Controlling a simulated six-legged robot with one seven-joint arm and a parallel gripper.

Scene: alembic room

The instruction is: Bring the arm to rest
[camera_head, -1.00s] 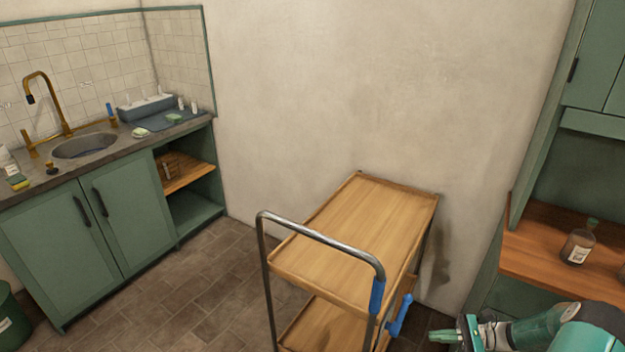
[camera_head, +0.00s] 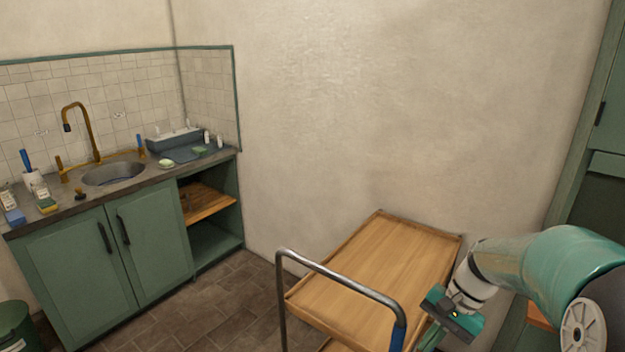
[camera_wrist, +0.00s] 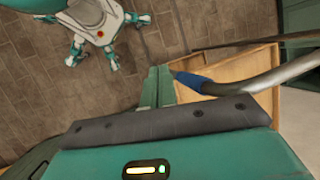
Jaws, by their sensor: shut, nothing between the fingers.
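My gripper (camera_head: 432,338) is at the lower right of the head view, at the right end of the trolley's handle, with my arm bent above it. In the wrist view its two green fingers (camera_wrist: 158,88) lie together, shut with nothing between them. The wooden trolley (camera_head: 385,262) stands just beside it; its metal handle with a blue grip (camera_wrist: 195,82) passes close to the fingertips in the wrist view. I cannot tell whether they touch. Part of the trolley's right side is hidden behind my arm.
A green sink counter (camera_head: 150,250) stands at the left, with a brass tap (camera_head: 88,130), bottles and sponges. A green bin (camera_head: 14,325) is at the lower left. The trolley's top is bare. Tiled floor (camera_head: 215,315) is free between counter and trolley. A green cabinet (camera_head: 598,140) is at the right.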

